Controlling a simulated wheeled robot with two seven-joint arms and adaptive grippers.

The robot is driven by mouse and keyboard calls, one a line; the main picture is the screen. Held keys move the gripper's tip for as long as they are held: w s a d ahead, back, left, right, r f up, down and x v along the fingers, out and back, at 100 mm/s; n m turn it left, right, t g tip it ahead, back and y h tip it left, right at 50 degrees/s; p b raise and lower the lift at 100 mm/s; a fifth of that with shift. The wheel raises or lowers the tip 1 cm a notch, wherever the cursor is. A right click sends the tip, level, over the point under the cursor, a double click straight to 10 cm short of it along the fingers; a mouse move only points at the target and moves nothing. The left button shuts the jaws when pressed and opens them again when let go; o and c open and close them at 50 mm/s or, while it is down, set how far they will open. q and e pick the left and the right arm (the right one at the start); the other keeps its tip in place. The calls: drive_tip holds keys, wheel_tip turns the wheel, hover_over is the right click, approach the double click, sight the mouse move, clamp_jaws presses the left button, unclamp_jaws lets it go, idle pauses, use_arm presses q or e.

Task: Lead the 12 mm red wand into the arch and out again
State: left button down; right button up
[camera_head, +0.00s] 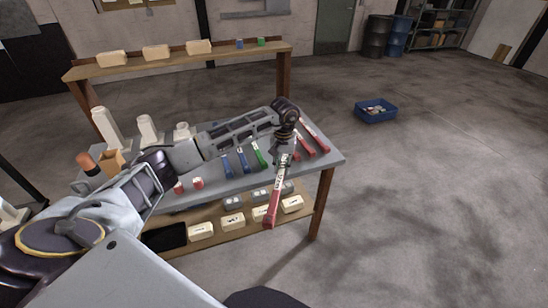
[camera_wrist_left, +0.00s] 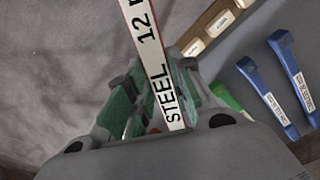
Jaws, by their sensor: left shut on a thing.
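My left gripper (camera_head: 285,147) is shut on a red wand (camera_head: 272,208) with a white label. The wand hangs tilted down in front of the table's front edge, its red end lowest. In the left wrist view the gripper's green-padded fingers (camera_wrist_left: 155,108) close around the wand's white label (camera_wrist_left: 146,42), which reads "12" and "STEEL". The wand runs up and out of the top of that view. I cannot make out an arch in either view. My right gripper is not in view.
The grey table (camera_head: 328,157) carries more red wands (camera_head: 317,136), blue wands (camera_head: 243,160) and a green wand (camera_head: 259,154). White pieces (camera_head: 107,128) stand at its left. Cream boxes (camera_head: 232,222) lie on the lower shelf. A blue crate (camera_head: 376,111) sits on open floor.

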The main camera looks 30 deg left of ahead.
use_arm(q)
drive_tip(key=s+d+f+m+b, duration=0.1)
drive_tip(key=s+f, duration=0.4)
drive_tip(key=f, duration=0.5)
drive_tip(key=s+d+f+m+b, duration=0.1)
drive_tip(key=s+d+f+b, duration=0.3)
drive_tip(key=f, duration=0.6)
drive_tip(key=s+d+f+m+b, duration=0.1)
drive_tip(key=s+d+f+b, duration=0.2)
drive_tip(key=s+f, duration=0.3)
drive_tip(key=shift+f+m+b, duration=0.3)
drive_tip(key=shift+f+b, duration=0.5)
drive_tip(key=shift+f, duration=1.45)
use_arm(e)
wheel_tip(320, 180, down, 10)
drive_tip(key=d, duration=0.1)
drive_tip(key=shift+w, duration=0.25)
use_arm(q)
drive_tip(key=shift+d, duration=0.1)
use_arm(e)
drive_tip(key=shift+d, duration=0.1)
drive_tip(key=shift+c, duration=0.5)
use_arm(q)
drive_tip(key=shift+w+d, duration=0.1)
drive_tip(key=shift+d, duration=0.05)
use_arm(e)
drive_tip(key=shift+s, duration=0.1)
